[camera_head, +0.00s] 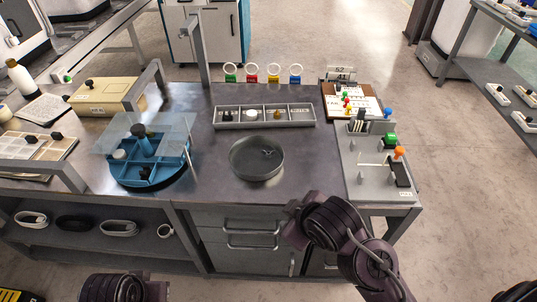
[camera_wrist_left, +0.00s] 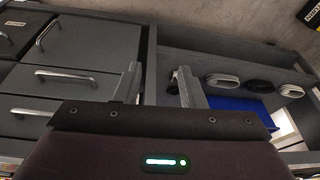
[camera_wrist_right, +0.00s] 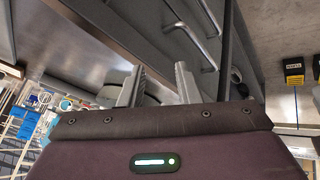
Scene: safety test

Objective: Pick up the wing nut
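A small dark item that looks like the wing nut (camera_head: 268,152) lies inside a round grey dish (camera_head: 236,170) on the dark workbench; it is too small to make out its shape clearly. My right gripper (camera_wrist_right: 159,72) is open and empty in the right wrist view, near the bench front. In the head view my right arm is in front of the bench, apart from the dish. My left gripper (camera_wrist_left: 157,75) is open and empty in the left wrist view, facing the drawers and lower shelf. Neither wrist view clearly shows the wing nut.
A divided tray (camera_head: 235,124) with small parts stands behind the dish. A blue round organizer (camera_head: 140,178) with a clear cover is left of it. A grey panel (camera_head: 360,185) with coloured knobs stands at right. Drawer handles (camera_head: 247,247) stick out in front.

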